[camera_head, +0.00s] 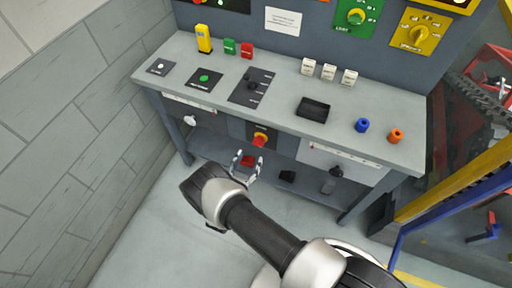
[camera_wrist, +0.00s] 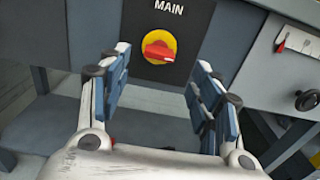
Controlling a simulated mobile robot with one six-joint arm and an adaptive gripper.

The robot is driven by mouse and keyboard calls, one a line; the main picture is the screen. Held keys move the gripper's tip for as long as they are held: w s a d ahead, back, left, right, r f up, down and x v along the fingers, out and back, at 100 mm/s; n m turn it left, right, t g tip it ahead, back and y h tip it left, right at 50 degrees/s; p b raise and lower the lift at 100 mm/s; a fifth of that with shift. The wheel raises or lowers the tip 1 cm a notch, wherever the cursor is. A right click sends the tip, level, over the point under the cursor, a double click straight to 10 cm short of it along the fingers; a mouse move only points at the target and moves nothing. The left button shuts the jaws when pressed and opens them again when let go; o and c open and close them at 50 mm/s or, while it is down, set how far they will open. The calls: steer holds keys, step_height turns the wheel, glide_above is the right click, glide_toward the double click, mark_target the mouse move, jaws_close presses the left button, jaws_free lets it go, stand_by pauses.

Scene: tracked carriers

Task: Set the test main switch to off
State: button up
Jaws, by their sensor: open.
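The main switch (camera_wrist: 159,46) is a red knob on a round yellow plate, on a dark panel with the word MAIN above it in the wrist view. Its red handle lies roughly level in the picture, slightly tilted. In the head view the same switch (camera_head: 260,139) sits on the front of the bench, below the top. My gripper (camera_wrist: 158,75) is open and empty, with its two fingers apart on either side below the switch. In the head view my gripper (camera_head: 247,168) is just below and in front of the switch, apart from it.
The grey bench top (camera_head: 285,110) carries a black tray (camera_head: 313,109), white blocks (camera_head: 328,71), blue (camera_head: 362,125) and orange (camera_head: 396,136) knobs, and a yellow item (camera_head: 204,38). A dark handwheel (camera_wrist: 309,101) sticks out right of the switch. A yellow-and-blue frame (camera_head: 455,183) stands at right.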

mark_target(257, 145)
steer(key=b+x, duration=0.1)
steer(key=x, duration=0.6)
steer(key=shift+w, duration=0.25)
steer(key=shift+c, duration=0.3)
steer(key=c, duration=1)
